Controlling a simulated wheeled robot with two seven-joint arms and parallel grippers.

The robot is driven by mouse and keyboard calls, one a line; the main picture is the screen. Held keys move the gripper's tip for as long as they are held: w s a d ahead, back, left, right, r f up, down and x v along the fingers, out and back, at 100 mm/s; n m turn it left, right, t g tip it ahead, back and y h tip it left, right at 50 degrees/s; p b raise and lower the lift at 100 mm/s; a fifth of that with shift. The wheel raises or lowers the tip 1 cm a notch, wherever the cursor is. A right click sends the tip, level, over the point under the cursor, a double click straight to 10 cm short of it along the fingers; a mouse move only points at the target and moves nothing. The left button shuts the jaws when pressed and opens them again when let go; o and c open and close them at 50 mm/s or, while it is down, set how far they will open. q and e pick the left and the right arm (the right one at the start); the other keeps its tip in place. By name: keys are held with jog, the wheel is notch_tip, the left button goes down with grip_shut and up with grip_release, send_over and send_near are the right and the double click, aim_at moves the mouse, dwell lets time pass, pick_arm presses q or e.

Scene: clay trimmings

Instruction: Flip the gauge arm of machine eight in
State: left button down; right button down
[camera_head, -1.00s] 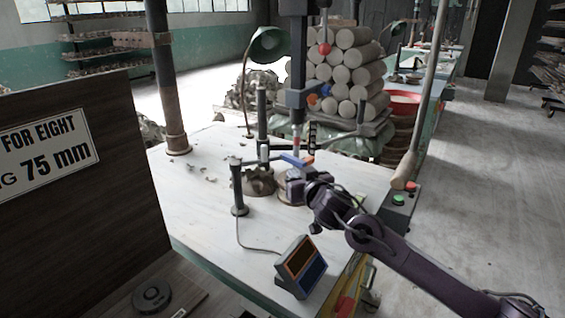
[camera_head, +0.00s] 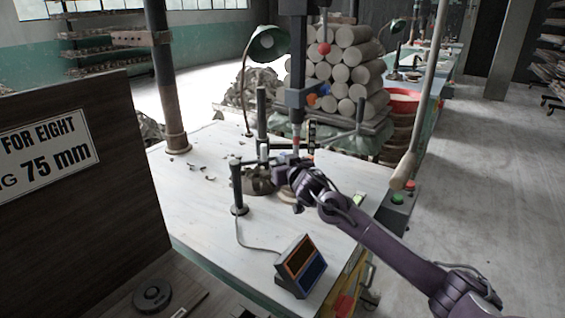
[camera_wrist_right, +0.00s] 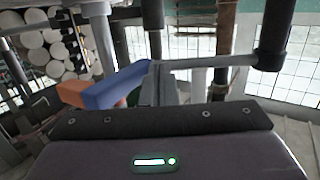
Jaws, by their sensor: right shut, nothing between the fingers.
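Machine eight's gauge arm (camera_head: 250,161) is a thin rod reaching right from a short black post (camera_head: 238,190) on the white table. In the right wrist view the rod (camera_wrist_right: 215,61) runs to a dark post at the right. Its blue bar (camera_wrist_right: 115,88) with an orange end (camera_wrist_right: 72,93) lies left of my fingers. In the head view my gripper covers most of that end. My right gripper (camera_head: 283,162) is shut and empty, close beside the blue bar; I cannot tell if it touches. My left gripper is out of view.
A gauge display (camera_head: 300,265) stands at the table's front, cabled to the post. A brown clay piece (camera_head: 258,181) sits under the rod. A green and red button box (camera_head: 399,205) and a lever (camera_head: 408,165) are at the right. A sign board (camera_head: 70,190) fills the left.

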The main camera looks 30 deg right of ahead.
jog(key=shift+w+d+r+n+y+p, duration=0.1)
jog(key=shift+w+d+n+y+p, duration=0.25)
jog(key=shift+w, duration=0.2)
jog(key=shift+w+d+n+y+p, duration=0.25)
jog(key=shift+w+y+p, duration=0.1)
jog(key=shift+w+y, duration=0.15)
